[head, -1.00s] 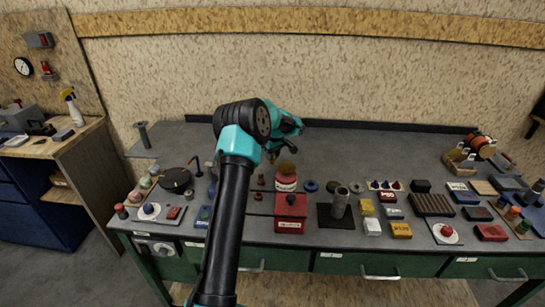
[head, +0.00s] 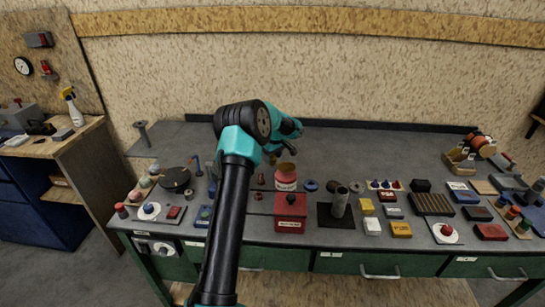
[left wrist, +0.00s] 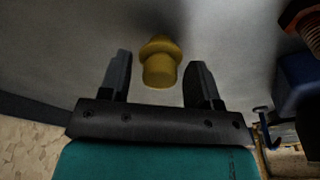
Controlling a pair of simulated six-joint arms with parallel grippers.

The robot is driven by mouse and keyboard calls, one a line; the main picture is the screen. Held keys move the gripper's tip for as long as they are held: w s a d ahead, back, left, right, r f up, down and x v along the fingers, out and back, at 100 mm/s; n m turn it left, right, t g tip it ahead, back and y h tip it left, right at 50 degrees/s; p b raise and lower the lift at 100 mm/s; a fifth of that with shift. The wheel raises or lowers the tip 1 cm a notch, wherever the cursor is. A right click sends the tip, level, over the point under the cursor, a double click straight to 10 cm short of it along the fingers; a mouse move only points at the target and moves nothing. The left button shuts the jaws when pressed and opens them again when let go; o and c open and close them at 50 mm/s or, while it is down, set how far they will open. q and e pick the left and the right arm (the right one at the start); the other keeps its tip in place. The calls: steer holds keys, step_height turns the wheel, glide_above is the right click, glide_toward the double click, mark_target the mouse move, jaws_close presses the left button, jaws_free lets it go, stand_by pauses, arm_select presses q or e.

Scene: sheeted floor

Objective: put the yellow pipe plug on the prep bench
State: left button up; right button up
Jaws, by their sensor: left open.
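The yellow pipe plug (left wrist: 160,62) shows in the left wrist view on a grey surface, with a wide collar and a narrower round end toward me. My left gripper (left wrist: 159,75) is open, one finger on each side of the plug, with gaps between fingers and plug. In the head view my left gripper (head: 272,155) is low over the back middle of the grey workbench (head: 350,150), partly hidden by its own wrist. A small yellow patch shows there, too small to identify surely. My right gripper is not in view.
A red tin (head: 286,181) and a red box (head: 290,205) stand just in front of the gripper. Several small parts line the workbench front. A wooden side bench (head: 70,145) with a spray bottle (head: 73,107) is at left. The workbench's back strip is mostly clear.

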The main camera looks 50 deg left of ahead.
mark_target(275, 162)
arm_select(q)
steer(key=shift+r, duration=0.1)
step_height(275, 162, up, 12)
steer(key=d, duration=0.1)
steer(key=shift+d, duration=0.4)
stand_by(0.5)
